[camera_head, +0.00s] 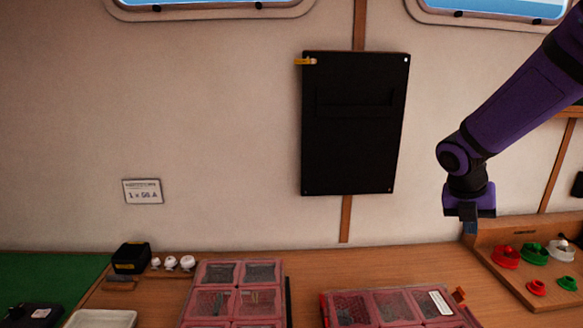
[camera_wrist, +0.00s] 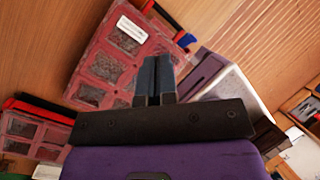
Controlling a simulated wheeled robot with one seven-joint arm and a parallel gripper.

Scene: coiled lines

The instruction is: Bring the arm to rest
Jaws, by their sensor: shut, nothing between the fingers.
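My gripper (camera_head: 470,228) hangs at the end of my purple arm on the right side of the head view, above the back right part of the wooden counter. It points downward. In the wrist view my gripper (camera_wrist: 157,62) shows its two dark fingers side by side, shut, with nothing between them. The counter below the fingers is partly hidden by the gripper body.
Two pink compartment boxes (camera_head: 222,264) (camera_head: 343,291) stand on the counter (camera_head: 330,257). A wooden tray (camera_head: 520,290) with red, green and white coils (camera_head: 506,256) is at right. A black panel (camera_head: 354,150) is on the wall. A black box (camera_head: 131,257) sits at left.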

